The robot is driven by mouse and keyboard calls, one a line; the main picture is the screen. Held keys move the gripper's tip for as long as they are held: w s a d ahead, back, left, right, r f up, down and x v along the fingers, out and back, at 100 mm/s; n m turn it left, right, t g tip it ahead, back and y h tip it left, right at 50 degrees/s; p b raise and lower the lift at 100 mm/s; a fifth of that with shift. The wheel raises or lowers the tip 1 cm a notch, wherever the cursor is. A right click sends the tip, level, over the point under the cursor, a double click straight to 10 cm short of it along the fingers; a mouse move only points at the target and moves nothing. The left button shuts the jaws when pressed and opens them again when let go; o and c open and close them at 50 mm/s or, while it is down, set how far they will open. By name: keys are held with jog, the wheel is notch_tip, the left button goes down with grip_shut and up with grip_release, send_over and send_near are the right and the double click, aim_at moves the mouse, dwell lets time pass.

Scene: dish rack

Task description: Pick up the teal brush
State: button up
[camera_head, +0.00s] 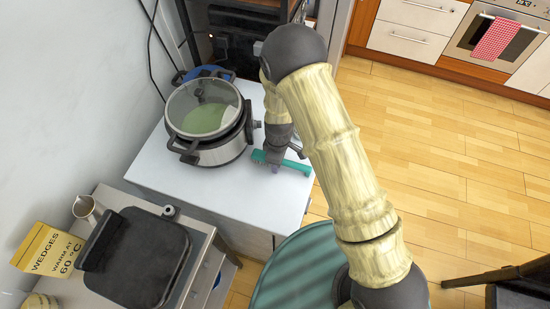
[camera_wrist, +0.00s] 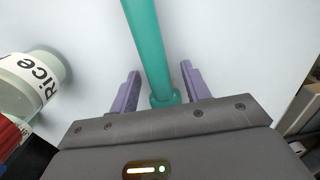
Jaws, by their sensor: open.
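The teal brush (camera_head: 290,164) lies on the white counter top, to the right of the slow cooker in the head view. In the wrist view the teal brush handle (camera_wrist: 150,50) runs from the top edge down to between the fingers. My gripper (camera_wrist: 159,82) is open, with one purple finger on each side of the handle. A gap shows between each finger and the handle. In the head view my gripper (camera_head: 276,166) is over the brush and hides part of it. I cannot tell the exact height of the fingers above the counter.
A slow cooker (camera_head: 222,155) with a glass lid stands left of my gripper. A jar labelled Rice (camera_wrist: 30,82) is at the left in the wrist view. White counter (camera_head: 240,190) is bare in front of the brush. A black grill (camera_head: 135,260) stands lower left.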

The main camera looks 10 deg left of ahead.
dwell(0.5)
grip_shut()
notch_tip(320, 180, up, 18)
jog(key=b, duration=0.3)
dwell(0.4)
